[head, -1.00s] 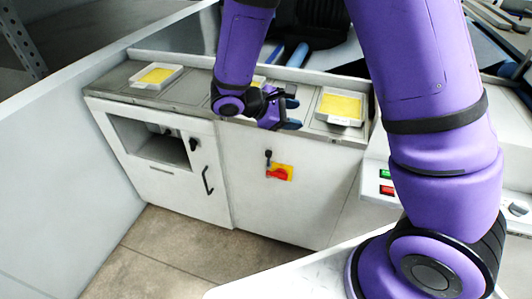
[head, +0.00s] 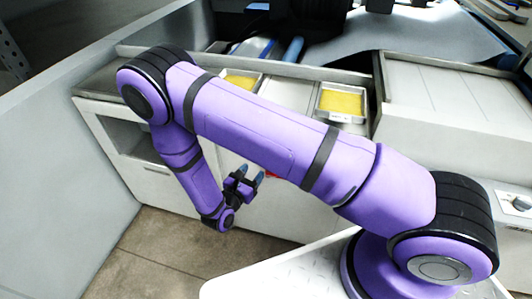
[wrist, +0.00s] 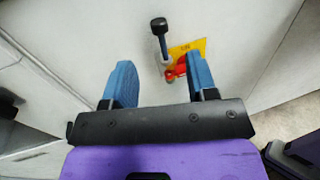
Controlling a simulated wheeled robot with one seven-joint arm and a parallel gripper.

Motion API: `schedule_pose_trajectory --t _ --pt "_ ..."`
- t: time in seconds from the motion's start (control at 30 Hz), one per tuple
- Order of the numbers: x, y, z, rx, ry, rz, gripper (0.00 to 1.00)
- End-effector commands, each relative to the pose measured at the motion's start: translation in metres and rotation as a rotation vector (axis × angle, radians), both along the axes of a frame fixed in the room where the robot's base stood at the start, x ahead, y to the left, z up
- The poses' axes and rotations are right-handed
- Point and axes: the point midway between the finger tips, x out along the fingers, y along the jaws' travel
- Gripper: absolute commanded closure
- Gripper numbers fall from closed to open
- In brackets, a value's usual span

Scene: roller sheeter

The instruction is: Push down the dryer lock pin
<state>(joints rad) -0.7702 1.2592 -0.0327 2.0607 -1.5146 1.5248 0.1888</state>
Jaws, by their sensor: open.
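The lock pin (wrist: 160,32) shows in the wrist view as a black knob on a dark stem, standing out from the white cabinet front. It appears ahead of my gripper, between the lines of the two blue fingers. In the head view my arm hides the pin. My gripper (head: 251,172) is open and empty in front of the cabinet. In the wrist view its fingers (wrist: 161,70) are spread wide, and no contact with the pin shows.
A red rotary switch (wrist: 175,68) on a yellow plate (wrist: 190,46) sits just beside the pin, partly behind the right finger. Trays with yellow contents (head: 341,103) stand on the cabinet top. A grey wall panel (head: 45,170) stands at the left. The floor (head: 150,250) before the cabinet is clear.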

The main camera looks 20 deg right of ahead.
Motion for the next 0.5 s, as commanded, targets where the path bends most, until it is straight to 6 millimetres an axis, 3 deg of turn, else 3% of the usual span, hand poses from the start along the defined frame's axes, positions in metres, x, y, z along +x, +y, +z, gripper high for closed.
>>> schedule_pose_trajectory --t 0.23,0.5 --pt "0.004 -0.005 -0.008 -0.012 0.007 0.022 0.47" --pt "0.033 -0.039 -0.007 -0.012 0.006 0.018 0.47"
